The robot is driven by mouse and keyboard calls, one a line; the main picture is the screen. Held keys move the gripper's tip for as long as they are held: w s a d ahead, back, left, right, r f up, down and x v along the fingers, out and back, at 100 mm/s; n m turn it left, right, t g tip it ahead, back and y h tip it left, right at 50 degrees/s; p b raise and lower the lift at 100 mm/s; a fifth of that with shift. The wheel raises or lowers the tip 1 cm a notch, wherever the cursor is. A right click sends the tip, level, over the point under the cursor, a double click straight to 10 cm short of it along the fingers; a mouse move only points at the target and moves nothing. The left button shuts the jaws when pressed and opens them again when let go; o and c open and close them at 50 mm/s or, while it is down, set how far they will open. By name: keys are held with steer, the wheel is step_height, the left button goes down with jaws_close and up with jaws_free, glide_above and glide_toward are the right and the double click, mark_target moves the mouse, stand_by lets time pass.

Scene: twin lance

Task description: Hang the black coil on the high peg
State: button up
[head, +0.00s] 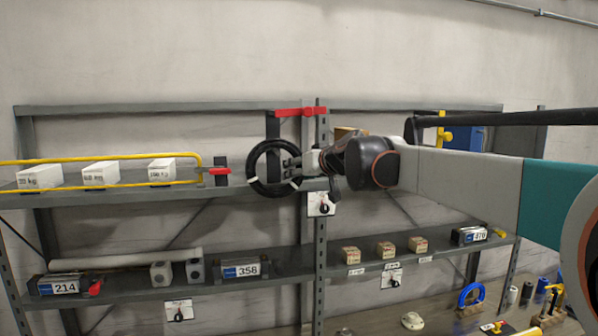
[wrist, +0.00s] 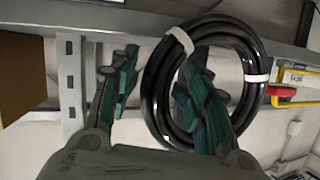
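The black coil (head: 257,165), a ring bound with white ties, is upright at the upper shelf, left of the grey post in the head view. In the wrist view, which appears upside down, the coil (wrist: 155,95) fills the middle. My gripper (head: 292,170) is at its right side. In the wrist view the fingers (wrist: 155,98) are apart: one is outside the ring, the other overlaps its opening, and a gap shows beside the strand. A red bar (head: 295,112) is above the coil, over a dark upright strip. The high peg itself and what supports the coil are unclear.
A brown box (wrist: 22,75) sits beyond the post. The lower shelf (head: 210,281) holds grey boxes and small cartons.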

stand_by(0.3)
steer(key=v, duration=1.2)
steer(key=s+d+f+m+g+h+b, duration=0.1)
steer(key=s+d+f+b, duration=0.4)
steer(key=f, duration=1.5)
steer(key=s+d+f+m+g+h+b, duration=0.2)
steer(key=s+d+f+h+b, duration=0.2)
steer(key=s+f+b, duration=1)
steer(key=s+d+f+m+g+h+b, duration=0.2)
steer(key=s+d+f+b, duration=0.6)
steer(key=s+f, duration=0.9)
step_height(320, 180, down, 10)
steer(key=b, duration=0.2)
steer(key=shift+h+b, duration=0.3)
steer(key=shift+s+d+r, duration=0.1)
steer(key=shift+r, duration=0.05)
steer(key=shift+c, duration=0.4)
